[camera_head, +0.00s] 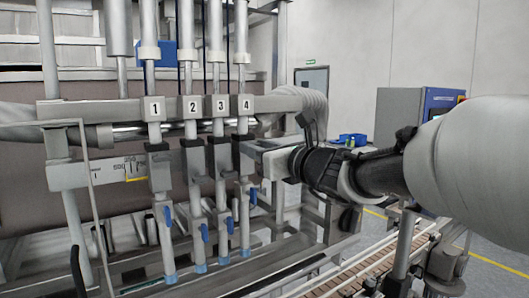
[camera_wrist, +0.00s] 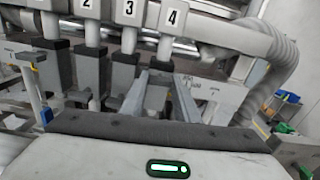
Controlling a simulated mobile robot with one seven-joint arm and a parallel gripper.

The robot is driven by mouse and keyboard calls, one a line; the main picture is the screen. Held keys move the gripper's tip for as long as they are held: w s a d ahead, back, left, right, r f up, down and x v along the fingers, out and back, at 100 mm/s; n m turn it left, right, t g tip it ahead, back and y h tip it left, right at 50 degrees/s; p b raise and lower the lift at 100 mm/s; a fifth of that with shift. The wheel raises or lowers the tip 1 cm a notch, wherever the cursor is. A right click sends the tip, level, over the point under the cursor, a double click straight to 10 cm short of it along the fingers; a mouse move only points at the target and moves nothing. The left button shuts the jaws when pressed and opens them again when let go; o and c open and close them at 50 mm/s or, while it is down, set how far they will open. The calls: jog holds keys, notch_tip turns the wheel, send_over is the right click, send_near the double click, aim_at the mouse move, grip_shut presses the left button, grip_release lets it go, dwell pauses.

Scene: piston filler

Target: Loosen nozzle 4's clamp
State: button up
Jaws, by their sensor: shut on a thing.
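Nozzle 4 (camera_head: 244,222) is the rightmost of the upright nozzles, below the label "4" (camera_head: 246,103). Its clamp (camera_head: 244,149) is a dark block on the horizontal rail with a grey part below. The clamp's dark block also shows in the wrist view (camera_wrist: 160,66). My gripper (camera_head: 257,160) reaches in from the right at clamp height. In the wrist view my gripper (camera_wrist: 157,95) has a finger on each side of a grey part under the dark block and is shut on it. The exact contact is small and partly hidden.
Nozzles 1 (camera_head: 164,225), 2 (camera_head: 195,220) and 3 (camera_head: 221,220) stand close to the left, with blue valve handles. A ribbed hose (camera_head: 312,112) bends down at the right. A conveyor (camera_head: 365,268) runs below. A control cabinet (camera_head: 400,118) stands behind at the right.

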jog(key=shift+f+n+b, duration=0.1)
jog(key=shift+n+b, duration=8.5)
jog(key=shift+b, duration=1.3)
jog(key=o, duration=1)
jog(key=shift+o, duration=0.2)
jog(key=v, duration=1.7)
jog(key=shift+d+b, duration=0.2)
jog(key=shift+b, duration=0.2)
